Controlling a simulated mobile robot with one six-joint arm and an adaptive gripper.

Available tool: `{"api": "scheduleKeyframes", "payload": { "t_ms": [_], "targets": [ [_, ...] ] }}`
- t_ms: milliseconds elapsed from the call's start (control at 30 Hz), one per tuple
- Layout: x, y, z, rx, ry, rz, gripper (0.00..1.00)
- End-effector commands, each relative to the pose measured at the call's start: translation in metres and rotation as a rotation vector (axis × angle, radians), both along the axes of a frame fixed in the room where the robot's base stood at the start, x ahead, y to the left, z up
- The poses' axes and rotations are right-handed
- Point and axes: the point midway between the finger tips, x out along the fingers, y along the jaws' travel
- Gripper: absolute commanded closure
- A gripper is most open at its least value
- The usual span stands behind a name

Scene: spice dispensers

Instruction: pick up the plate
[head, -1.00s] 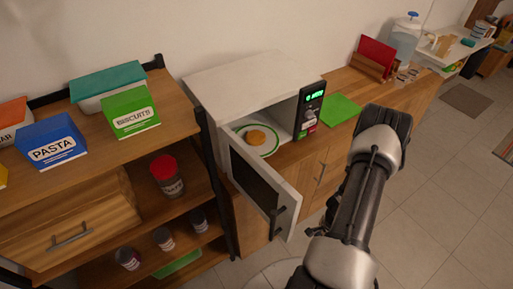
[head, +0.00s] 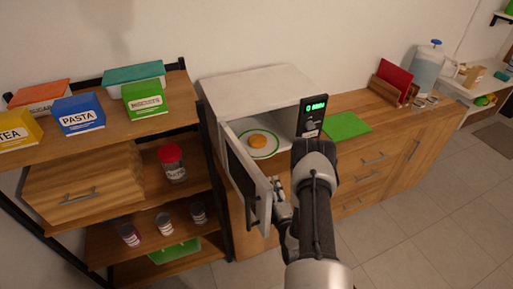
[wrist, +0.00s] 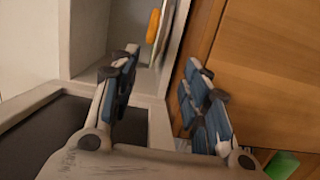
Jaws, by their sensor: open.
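The plate (head: 244,146) is white with a green rim and lies inside the open microwave (head: 257,85). A round orange-brown food item (head: 257,141) sits on it. In the wrist view the food (wrist: 153,25) shows at the top, with little of the plate visible. My gripper (head: 281,196) is just outside the microwave opening, beside the open door (head: 247,178).
The microwave door stands open to the left of my gripper. A green mat (head: 347,125) lies on the wooden counter (head: 385,128) to the right. A shelf (head: 150,125) with boxes and jars stands at left. The tiled floor in front is clear.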

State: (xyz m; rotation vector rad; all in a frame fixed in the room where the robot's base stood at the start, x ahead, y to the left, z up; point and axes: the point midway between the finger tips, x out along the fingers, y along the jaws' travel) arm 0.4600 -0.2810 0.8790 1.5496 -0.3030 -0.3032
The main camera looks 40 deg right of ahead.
Motion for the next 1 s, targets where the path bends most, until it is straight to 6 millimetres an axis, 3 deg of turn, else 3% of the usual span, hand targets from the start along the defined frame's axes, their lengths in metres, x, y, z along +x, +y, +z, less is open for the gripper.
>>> {"api": "scheduleKeyframes", "payload": {
  "t_ms": [500,767,1000],
  "targets": [
    [0.094,-0.039,0.000,-0.003,-0.005,-0.001,0.57],
    [0.112,-0.047,-0.001,-0.001,-0.003,-0.001,0.57],
    [0.142,-0.064,-0.006,-0.002,-0.003,-0.001,0.57]
  ]
}}
